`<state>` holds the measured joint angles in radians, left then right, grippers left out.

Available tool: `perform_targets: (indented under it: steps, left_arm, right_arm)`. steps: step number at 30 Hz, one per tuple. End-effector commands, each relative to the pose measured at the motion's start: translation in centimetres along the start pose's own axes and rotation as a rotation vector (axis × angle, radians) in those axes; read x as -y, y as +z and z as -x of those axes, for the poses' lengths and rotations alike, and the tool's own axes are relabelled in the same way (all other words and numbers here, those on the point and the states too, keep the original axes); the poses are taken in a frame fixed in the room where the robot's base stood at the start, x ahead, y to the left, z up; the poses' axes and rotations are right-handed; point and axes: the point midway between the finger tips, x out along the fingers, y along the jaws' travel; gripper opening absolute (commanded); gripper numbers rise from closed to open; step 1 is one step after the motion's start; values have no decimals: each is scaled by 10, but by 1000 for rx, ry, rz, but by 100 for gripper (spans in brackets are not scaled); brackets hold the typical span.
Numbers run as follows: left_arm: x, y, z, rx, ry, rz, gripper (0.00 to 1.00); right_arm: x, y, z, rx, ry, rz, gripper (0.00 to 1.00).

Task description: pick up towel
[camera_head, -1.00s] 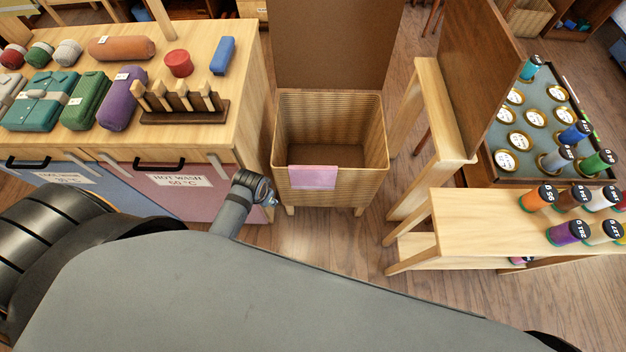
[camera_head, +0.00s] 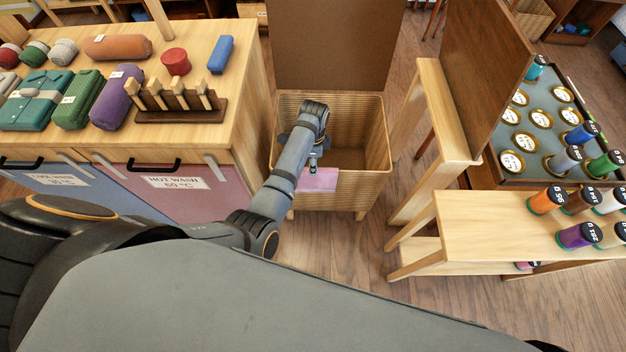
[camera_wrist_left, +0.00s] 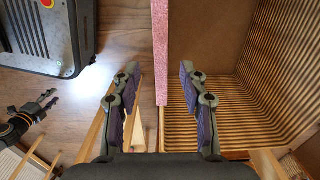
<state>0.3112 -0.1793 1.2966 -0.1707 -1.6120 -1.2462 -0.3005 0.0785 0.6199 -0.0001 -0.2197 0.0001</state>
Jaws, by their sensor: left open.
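The towel (camera_head: 318,181) is a pink cloth draped over the front rim of the wicker basket (camera_head: 375,180). In the left wrist view the towel (camera_wrist_left: 160,50) is a narrow pink strip along the rim. My left gripper (camera_head: 313,160) is above the basket's front edge, at the towel. In the wrist view its fingers (camera_wrist_left: 161,85) are open, one on each side of the towel strip's line, with nothing held between them. The near end of the towel lies in the gap. A small dark gripper, apparently my right one (camera_wrist_left: 47,100), shows at the lower left of the wrist view; its jaws are too small to judge.
A wooden counter (camera_head: 235,60) with rolled cloths and laundry doors stands left of the basket. A brown lid panel (camera_head: 335,45) rises behind it. A wooden stand with spools (camera_head: 450,215) is at the right. The basket's inside looks empty.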

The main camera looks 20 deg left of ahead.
Motion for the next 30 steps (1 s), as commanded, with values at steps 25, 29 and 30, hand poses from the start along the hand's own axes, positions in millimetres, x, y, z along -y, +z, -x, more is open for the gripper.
perform_targets:
  steps: [25,29,30]
  left_arm:
    - [1,1,-100,0,0,4,43]
    - [1,1,-99,0,0,4,43]
    - [1,1,-99,0,0,4,43]
  right_arm:
    - [2,3,-32,0,0,0,40]
    - [2,3,-31,0,0,0,40]
    - [2,2,-31,0,0,0,40]
